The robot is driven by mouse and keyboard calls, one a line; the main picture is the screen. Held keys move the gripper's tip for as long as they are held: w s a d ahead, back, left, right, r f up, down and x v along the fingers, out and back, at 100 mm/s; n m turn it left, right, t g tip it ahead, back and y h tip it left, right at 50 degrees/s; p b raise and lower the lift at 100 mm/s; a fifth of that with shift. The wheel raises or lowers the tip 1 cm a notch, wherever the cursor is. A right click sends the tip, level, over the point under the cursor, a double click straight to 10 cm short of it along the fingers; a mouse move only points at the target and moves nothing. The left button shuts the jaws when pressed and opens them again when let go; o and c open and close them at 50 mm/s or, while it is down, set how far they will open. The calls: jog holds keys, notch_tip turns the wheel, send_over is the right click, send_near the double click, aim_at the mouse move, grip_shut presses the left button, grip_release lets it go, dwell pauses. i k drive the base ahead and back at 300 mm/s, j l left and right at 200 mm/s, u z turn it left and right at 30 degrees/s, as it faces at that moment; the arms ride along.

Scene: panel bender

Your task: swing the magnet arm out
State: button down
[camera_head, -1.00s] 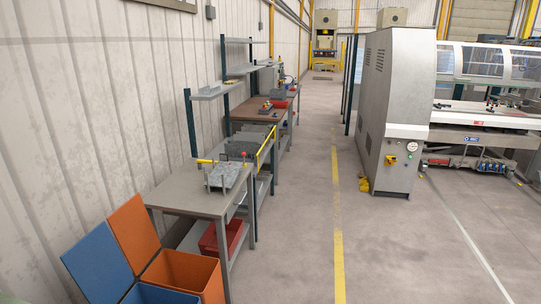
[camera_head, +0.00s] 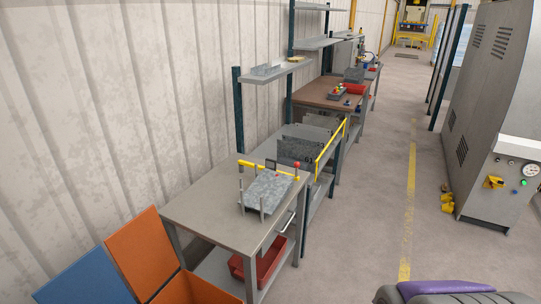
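The likely magnet arm is a thin yellow bar (camera_head: 266,170) above the near workbench (camera_head: 205,212). It runs from an upright yellow-topped post at its left end to a red knob (camera_head: 297,165) at its right. A dark block (camera_head: 271,165) hangs on or stands behind the bar. A grey sheet-metal plate (camera_head: 268,189) lies in front of and below the bar, among several short upright pins. My gripper is not in view. A rounded grey and purple part at the bottom right looks like my own body or arm.
Orange and blue bins (camera_head: 148,245) stand at the bottom left. A red crate (camera_head: 258,262) sits on the bench's lower shelf. A rack with grey plates (camera_head: 302,152) and a yellow rail stands behind. Clear floor (camera_head: 365,215) lies right of the bench, before the grey machine cabinet (camera_head: 490,120).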

aim_at(272, 165)
jog(key=i+l+u, duration=0.3)
jog(key=i+u, duration=0.15)
jog(key=i+l+u, duration=0.45)
jog(key=i+l, duration=0.05)
jog(key=i, duration=0.05)
